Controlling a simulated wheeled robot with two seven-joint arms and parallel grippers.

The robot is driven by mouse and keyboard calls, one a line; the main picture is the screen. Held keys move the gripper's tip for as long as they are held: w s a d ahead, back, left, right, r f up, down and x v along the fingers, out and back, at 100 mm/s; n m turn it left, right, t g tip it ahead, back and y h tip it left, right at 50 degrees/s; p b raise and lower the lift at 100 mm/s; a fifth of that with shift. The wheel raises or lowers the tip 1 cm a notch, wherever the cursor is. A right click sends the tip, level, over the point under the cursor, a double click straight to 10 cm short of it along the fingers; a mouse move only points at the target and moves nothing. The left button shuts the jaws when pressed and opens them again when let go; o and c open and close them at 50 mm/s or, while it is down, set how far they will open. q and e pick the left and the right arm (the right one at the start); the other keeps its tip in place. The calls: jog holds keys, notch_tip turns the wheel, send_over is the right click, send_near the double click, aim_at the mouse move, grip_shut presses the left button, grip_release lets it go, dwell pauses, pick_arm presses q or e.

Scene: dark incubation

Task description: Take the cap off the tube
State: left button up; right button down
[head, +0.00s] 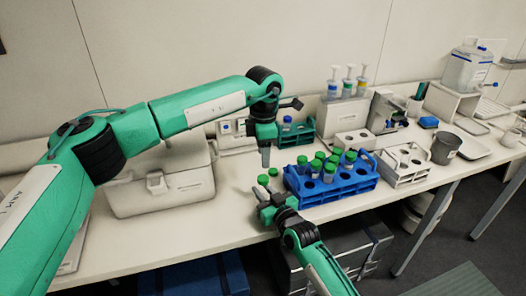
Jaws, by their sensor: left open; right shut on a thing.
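My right gripper (266,196) is low in front of the rack and is shut on a tube, mostly hidden by the fingers. A green cap (263,180) shows just above its fingertips. A second green cap (273,172) is just behind and to the right; I cannot tell what it sits on. My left gripper (265,158) points down above these caps, open and with nothing visible in it.
A green rack (300,138) with a blue-capped tube stands behind. A pale lidded box (165,190) is to the left. A white rack (405,178), a dark cup (445,147) and pump bottles (348,80) stand right and behind. The table front left of the blue rack is clear.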

aim_at(263, 177)
pick_arm(q)
jog(key=m, duration=1.5)
jog(key=shift+m, duration=0.4)
jog(key=m, duration=0.4)
jog(key=shift+m, duration=0.4)
jog(key=shift+f, duration=4)
jog(key=c, duration=1)
jog(key=shift+c, duration=0.2)
